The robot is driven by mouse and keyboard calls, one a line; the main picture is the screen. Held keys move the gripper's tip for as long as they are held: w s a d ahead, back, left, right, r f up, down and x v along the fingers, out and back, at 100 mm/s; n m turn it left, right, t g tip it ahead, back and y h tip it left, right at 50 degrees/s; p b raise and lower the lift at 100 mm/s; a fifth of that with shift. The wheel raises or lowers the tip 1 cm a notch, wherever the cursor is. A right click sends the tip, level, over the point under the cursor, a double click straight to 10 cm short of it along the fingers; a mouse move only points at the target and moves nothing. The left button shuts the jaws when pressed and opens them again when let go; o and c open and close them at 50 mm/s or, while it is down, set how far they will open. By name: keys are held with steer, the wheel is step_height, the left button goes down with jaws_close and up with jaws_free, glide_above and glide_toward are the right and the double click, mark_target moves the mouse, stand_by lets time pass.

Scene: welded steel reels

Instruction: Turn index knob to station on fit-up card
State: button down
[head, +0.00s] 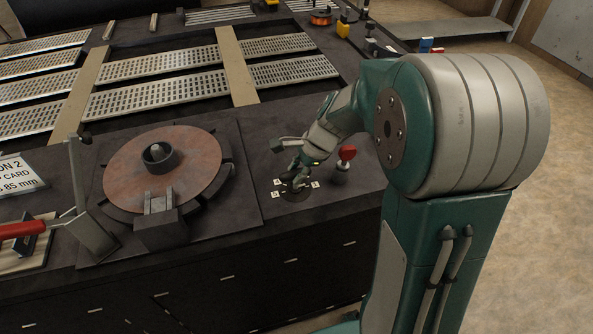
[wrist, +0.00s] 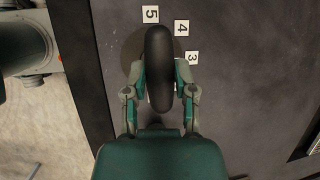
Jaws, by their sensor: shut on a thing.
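The index knob (wrist: 158,62) is a black, elongated grip on a dark round base, seen from above in the wrist view. White station labels 5 (wrist: 150,14), 4 (wrist: 181,27) and 3 (wrist: 192,57) lie around it. Its far end lies between 5 and 4; I cannot make out a pointer mark. My gripper (wrist: 159,88) is shut on the knob, with one finger on each side. In the head view my gripper (head: 297,172) reaches down over the knob and partly hides it. The fit-up card (head: 20,175) is cut off at the left edge, showing "ON 2" and "85 mm".
A red-topped post (head: 347,153) stands close to the right of my gripper. A round brown turntable (head: 162,168) sits left of the knob. A red-handled clamp (head: 88,215) stands farther left. Slotted metal plates (head: 155,97) lie behind. The bench's front edge is near the knob.

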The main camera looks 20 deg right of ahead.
steer(key=n+g, duration=0.1)
steer(key=n, duration=0.3)
steer(key=shift+w+g, duration=0.15)
steer(key=shift+g, duration=0.25)
steer(key=shift+n+g, duration=0.9)
steer(key=shift+n, duration=1.3)
steer(key=shift+c, duration=2.2)
jaws_free()
steer(key=shift+d, duration=0.1)
steer(key=v, duration=1.1)
steer(key=shift+w+d+r, duration=0.2)
steer(key=shift+r, duration=0.15)
